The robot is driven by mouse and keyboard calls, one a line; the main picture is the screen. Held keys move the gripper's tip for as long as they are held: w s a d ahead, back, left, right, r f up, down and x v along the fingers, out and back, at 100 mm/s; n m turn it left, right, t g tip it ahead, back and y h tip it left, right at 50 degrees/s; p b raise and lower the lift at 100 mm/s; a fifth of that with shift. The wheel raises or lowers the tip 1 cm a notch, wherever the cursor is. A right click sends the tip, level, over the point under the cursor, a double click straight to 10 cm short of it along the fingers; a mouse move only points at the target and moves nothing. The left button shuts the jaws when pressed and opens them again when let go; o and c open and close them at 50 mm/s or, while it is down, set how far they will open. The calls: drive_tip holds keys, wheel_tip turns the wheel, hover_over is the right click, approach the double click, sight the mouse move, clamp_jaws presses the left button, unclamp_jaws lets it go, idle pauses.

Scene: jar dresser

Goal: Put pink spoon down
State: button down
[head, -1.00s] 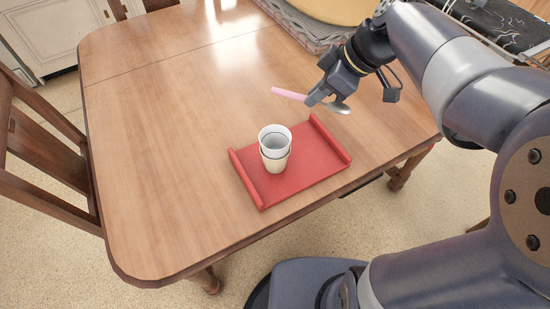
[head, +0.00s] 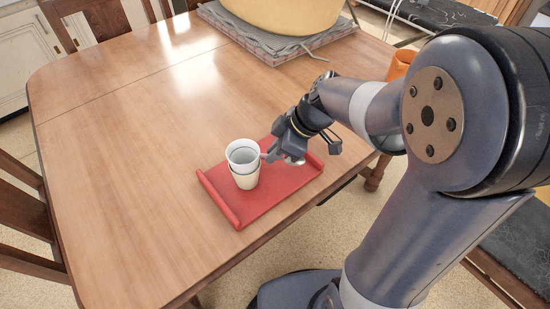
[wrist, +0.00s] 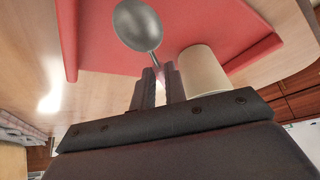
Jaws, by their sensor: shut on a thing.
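My gripper (head: 278,152) is shut on the pink spoon and holds it over the red tray (head: 234,216), just right of the cups. In the wrist view the spoon's grey metal bowl (wrist: 138,25) sticks out past the fingers (wrist: 158,88), over the tray. The fingers hide most of the pink handle. I cannot tell whether the spoon touches the tray. A stack of pale cups (head: 243,165) stands upright on the tray; a cup also shows close to the right of the fingers in the wrist view (wrist: 203,75).
The tray lies on a wooden table (head: 130,150), with clear wood to its left and behind it. A large yellow round thing (head: 285,12) rests on a grey folded cloth (head: 270,45) at the back. An orange container (head: 400,63) is at the right. Chairs stand at the left.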

drive_tip(key=shift+f, duration=1.35)
drive_tip(key=shift+f+b, duration=0.15)
drive_tip(key=shift+b, duration=0.15)
drive_tip(key=c, duration=1.5)
unclamp_jaws()
drive_tip(key=shift+o, duration=0.2)
drive_tip(key=p+v, duration=0.2)
drive_tip(key=v, duration=1)
